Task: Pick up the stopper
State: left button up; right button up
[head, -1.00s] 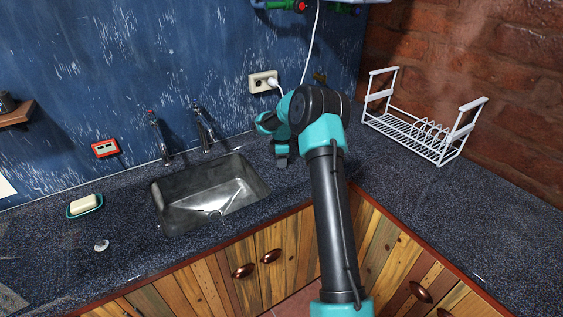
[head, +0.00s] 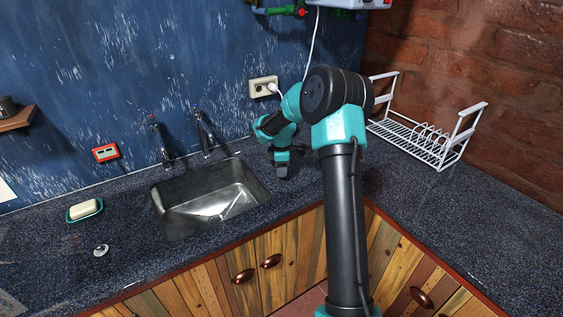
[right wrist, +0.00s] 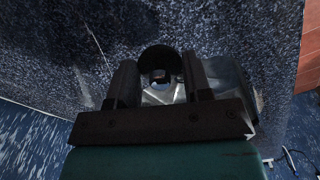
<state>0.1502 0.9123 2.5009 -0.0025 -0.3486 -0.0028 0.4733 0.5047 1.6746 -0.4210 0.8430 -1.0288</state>
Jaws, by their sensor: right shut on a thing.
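A small round silvery piece with a knob, which looks like the stopper (head: 101,250), lies on the counter at the left, in front of the soap dish. My right gripper (head: 282,170) is over the counter just right of the sink, well away from it. In the right wrist view the fingers (right wrist: 160,82) are shut on a dark round thing (right wrist: 159,56) with a bright middle. I cannot tell what that thing is. My left gripper is not in view.
The metal sink (head: 208,200) has two taps (head: 160,140) behind it. A soap dish (head: 85,210) stands to its left. A white wire rack (head: 425,140) stands at the right. A socket (head: 263,87) with a plug is on the blue wall.

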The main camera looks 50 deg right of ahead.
jog(key=s+a, duration=0.3)
jog(key=a, duration=0.1)
jog(key=s+a, duration=0.2)
jog(key=shift+s+a+r, duration=0.25)
jog(key=shift+s+r, duration=0.05)
jog(key=shift+r, duration=0.1)
